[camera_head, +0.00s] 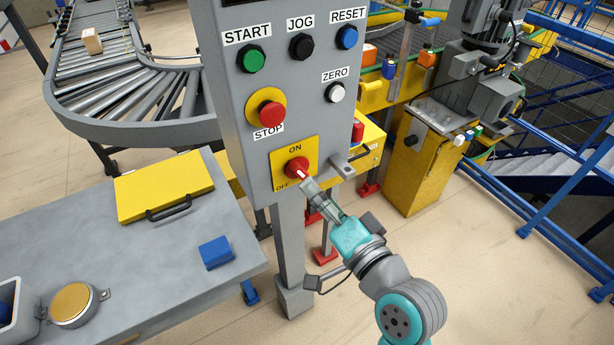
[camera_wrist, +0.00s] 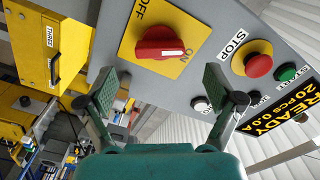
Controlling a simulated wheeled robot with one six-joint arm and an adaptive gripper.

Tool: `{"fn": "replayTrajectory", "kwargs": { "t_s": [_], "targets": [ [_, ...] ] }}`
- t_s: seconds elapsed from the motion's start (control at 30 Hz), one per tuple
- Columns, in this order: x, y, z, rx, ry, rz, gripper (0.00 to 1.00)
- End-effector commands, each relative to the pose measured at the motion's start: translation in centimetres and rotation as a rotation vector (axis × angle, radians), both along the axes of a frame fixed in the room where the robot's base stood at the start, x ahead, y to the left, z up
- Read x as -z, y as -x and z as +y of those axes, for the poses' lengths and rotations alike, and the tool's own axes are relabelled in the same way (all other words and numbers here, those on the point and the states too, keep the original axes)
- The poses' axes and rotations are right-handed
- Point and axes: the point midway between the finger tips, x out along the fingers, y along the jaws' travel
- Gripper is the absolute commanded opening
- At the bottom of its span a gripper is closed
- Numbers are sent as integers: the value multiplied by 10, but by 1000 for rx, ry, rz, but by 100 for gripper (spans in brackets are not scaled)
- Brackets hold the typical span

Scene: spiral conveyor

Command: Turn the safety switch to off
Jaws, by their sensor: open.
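The safety switch is a red rotary knob (camera_head: 297,167) on a yellow plate (camera_head: 311,150) low on the grey control panel. The plate is marked ON at the top and OFF at the lower left. In the wrist view the knob (camera_wrist: 158,45) lies crosswise, its white mark on the side by the ON label. My gripper (camera_head: 311,189) is just in front of and below the knob in the head view. In the wrist view my gripper (camera_wrist: 163,88) is open, its two fingers spread, with nothing between them. The knob shows beyond the fingertips; I see no contact.
The red STOP button (camera_head: 267,112) is just above the switch plate. START (camera_head: 250,60), JOG (camera_head: 301,46), RESET (camera_head: 347,37) and ZERO (camera_head: 336,93) buttons are higher. A grey bracket (camera_head: 340,170) juts from the panel's lower right. A grey table (camera_head: 100,260) stands left.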

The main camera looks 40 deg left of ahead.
Motion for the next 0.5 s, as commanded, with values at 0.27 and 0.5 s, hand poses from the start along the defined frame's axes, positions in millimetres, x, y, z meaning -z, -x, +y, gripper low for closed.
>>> {"fn": "replayTrajectory", "kwargs": {
  "t_s": [0.27,0.5],
  "targets": [
    [0,-16,39,-1,1,-1,92],
    [0,-21,50,1,1,-1,92]
  ]
}}
